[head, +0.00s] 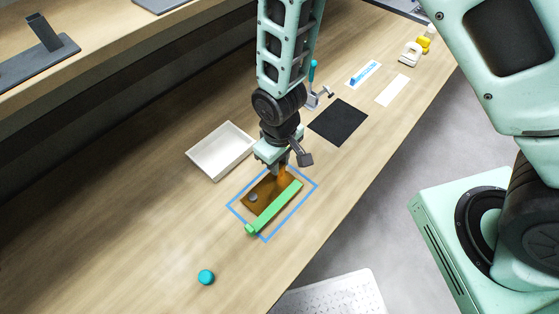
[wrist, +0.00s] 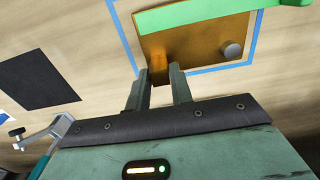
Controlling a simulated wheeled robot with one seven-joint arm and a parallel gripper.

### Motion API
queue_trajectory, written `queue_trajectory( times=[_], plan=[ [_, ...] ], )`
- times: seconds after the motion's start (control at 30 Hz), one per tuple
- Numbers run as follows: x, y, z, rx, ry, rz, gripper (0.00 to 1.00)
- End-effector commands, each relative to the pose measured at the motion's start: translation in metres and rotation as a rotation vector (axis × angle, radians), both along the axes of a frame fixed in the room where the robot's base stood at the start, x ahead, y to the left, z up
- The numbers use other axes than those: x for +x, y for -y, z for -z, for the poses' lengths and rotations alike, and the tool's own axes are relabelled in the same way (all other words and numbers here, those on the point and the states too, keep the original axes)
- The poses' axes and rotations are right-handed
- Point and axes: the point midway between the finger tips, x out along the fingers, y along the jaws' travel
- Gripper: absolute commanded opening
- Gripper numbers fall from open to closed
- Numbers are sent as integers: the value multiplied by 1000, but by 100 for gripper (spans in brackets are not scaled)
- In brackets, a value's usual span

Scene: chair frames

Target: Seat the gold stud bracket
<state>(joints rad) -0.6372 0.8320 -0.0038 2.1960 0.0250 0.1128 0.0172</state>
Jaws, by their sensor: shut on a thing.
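The gold stud bracket (head: 262,190) is a flat brown-gold plate with a round grey stud (head: 253,198) near one corner. An orange-gold upright part rises at its far edge. The plate lies inside a blue outline (head: 234,212) on the bench, along a green bar (head: 275,208) with an end block. In the wrist view the bracket (wrist: 195,45) shows below the green bar (wrist: 190,14), with the stud at its right. My gripper (head: 283,169) is shut on the upright part; its fingers (wrist: 162,72) stand on both sides of it. I cannot tell whether the plate touches the bar.
A white tray (head: 190,153) stands left of my gripper. A teal round piece (head: 206,277) lies toward the front. A black mat (head: 338,122), a clamp-like tool (head: 318,98) and white cards (head: 392,90) lie farther back. The bench's right edge is close to the blue outline.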

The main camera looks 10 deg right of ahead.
Motion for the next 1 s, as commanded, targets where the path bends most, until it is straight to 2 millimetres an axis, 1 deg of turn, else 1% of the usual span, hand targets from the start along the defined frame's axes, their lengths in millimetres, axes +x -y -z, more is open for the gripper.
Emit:
queue_trajectory(
  times=[0.03, 0.63, 0.73, 1.0],
  plan=[
    [0, 0, -6, 1, 1, 0, 0],
    [0, 0, -40, 0, 0, 0, 0],
    [0, 0, -43, -1, -1, 0, 0],
    [0, 0, -42, -1, -1, 0, 0]
  ],
)
